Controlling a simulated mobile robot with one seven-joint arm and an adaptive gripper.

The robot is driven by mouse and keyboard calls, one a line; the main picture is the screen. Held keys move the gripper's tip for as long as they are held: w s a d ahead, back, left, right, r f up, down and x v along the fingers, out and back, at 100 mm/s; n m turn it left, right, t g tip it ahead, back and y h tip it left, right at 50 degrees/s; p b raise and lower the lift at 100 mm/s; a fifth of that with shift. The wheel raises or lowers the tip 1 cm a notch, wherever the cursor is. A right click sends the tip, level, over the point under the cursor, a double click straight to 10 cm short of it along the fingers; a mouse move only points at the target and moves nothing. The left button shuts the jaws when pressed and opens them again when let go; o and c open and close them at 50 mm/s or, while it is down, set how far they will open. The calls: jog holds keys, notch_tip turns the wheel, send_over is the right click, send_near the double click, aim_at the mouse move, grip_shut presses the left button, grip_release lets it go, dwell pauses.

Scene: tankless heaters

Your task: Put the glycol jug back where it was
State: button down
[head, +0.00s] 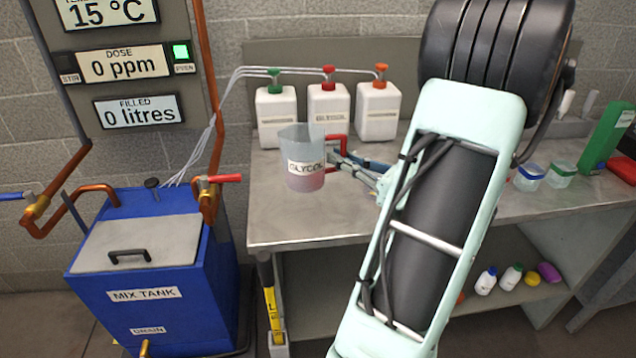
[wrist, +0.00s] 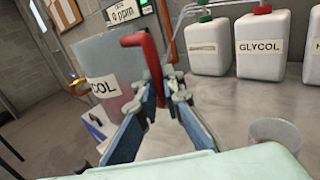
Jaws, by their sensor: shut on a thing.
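The glycol jug (head: 304,172) is a translucent measuring jug with a GLYCOL label, a red handle and some pinkish liquid low inside. My gripper (head: 340,160) is shut on its red handle, to the right of the jug's body. The jug is upright in front of the white containers, over the left part of the steel bench (head: 275,225); I cannot tell whether it touches the bench. In the wrist view the jug (wrist: 103,75) is at the left, and my gripper (wrist: 155,85) holds the red handle. The jug's original place is not marked in view.
White containers with green (head: 276,112), red (head: 322,98) and orange (head: 378,108) caps stand at the bench's back, with tubes to them. A clear cup (wrist: 274,135) stands on the bench right of my gripper. The blue mix tank (head: 150,270) is left of the bench. Small lidded tubs (head: 528,177) stand right.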

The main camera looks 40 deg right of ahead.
jog(key=w+f, duration=0.2)
jog(key=w+d+f+b, duration=0.1)
jog(key=w+f, duration=0.1)
jog(key=w, duration=0.1)
jog(key=w+d+f, duration=0.1)
jog(key=w+f, duration=0.1)
jog(key=shift+w+d+f, duration=0.25)
jog(key=shift+f, duration=0.15)
jog(key=shift+w+f+b, duration=0.15)
jog(key=shift+f+b, duration=0.05)
jog(key=shift+b, duration=0.1)
jog(key=shift+w+d+f+b, duration=0.1)
jog(key=shift+f+b, duration=0.05)
jog(key=shift+f, duration=0.7)
jog(key=shift+w+f+b, duration=0.1)
jog(key=shift+f+b, duration=0.05)
jog(key=shift+f, duration=0.7)
jog(key=shift+f, duration=0.15)
jog(key=c, duration=2.5)
grip_release()
jog(key=o, duration=0.4)
